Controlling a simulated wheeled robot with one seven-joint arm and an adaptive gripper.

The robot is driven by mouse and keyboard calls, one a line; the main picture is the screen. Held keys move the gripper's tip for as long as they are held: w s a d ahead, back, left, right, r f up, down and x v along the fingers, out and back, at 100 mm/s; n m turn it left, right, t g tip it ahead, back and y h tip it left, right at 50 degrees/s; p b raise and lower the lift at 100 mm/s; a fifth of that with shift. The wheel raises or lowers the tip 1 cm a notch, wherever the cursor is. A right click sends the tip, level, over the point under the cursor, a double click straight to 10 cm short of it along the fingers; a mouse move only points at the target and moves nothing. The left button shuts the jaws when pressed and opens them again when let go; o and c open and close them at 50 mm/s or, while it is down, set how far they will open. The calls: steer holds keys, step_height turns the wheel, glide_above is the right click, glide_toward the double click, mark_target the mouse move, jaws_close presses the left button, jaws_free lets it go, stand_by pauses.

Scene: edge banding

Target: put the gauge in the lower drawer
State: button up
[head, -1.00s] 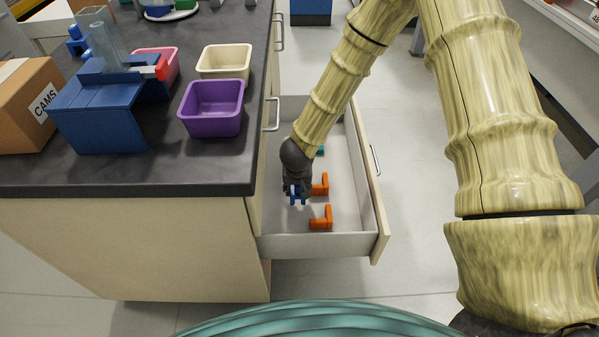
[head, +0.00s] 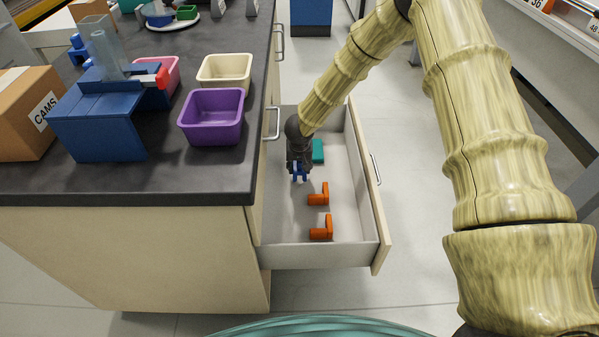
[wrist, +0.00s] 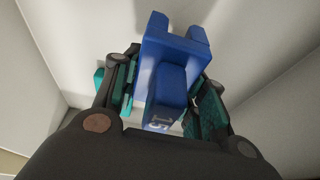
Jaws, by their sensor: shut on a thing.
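The gauge appears to be the blue forked piece (wrist: 170,72), marked "15", between my fingers in the wrist view. My gripper (head: 299,170) is shut on it, and its blue prongs (head: 300,176) show below the fingers in the head view. The open drawer (head: 350,215) has pale grey walls and a wooden front. My gripper is over the left part of the drawer, with the gauge inside its outline. I cannot tell whether the gauge touches the drawer floor.
Two orange pieces (head: 319,195) (head: 322,229) lie in the drawer's near half. A teal piece (head: 318,151) lies farther back. The dark countertop (head: 130,185) overhangs on the left, with purple (head: 212,118) and cream (head: 225,72) bins. Bare drawer floor lies between and behind the pieces.

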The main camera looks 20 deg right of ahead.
mark_target(299, 163)
step_height(299, 163, down, 4)
steer(key=shift+r+b, duration=0.15)
steer(key=shift+b, duration=0.6)
steer(key=shift+r, duration=0.1)
steer(key=o, duration=1.1)
steer(key=p+v, duration=0.3)
steer(key=v, duration=0.9)
steer(key=shift+s+p, duration=0.1)
steer(key=shift+p, duration=0.2)
